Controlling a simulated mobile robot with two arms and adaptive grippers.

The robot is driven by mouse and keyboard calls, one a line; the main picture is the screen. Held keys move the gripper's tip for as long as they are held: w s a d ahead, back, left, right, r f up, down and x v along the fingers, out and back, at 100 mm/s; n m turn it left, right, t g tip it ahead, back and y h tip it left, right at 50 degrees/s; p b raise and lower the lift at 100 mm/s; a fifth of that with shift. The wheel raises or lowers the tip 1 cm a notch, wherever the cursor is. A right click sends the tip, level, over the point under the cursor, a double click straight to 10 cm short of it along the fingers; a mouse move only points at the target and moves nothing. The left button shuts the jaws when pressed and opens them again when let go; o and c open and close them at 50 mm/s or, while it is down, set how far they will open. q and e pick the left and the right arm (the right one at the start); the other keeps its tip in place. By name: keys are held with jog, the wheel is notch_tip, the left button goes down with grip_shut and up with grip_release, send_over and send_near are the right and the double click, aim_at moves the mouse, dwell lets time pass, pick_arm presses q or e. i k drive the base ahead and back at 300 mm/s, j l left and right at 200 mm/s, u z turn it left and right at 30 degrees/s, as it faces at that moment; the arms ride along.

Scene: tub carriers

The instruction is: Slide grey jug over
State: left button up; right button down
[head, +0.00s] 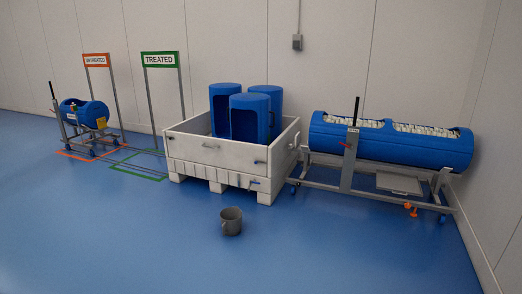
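A grey jug (232,222) stands upright on the blue floor in the head view, in front of a white crate. Its opening faces up, and a handle shows at its lower left side. Nothing touches it. Neither of my grippers is in the head view.
The white crate (205,152) holds several blue drums (224,92). A large blue tub on a wheeled carrier (395,145) stands at the right, near the wall. A smaller tub carrier (88,112) stands far left by the signs (160,60). The floor (110,235) around the jug is clear.

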aim_at(231, 218)
jog(key=i+l+u, duration=0.1)
jog(key=i, duration=0.85)
jog(key=i+l, duration=0.15)
jog(key=i, duration=0.75)
jog(key=j+u, duration=0.05)
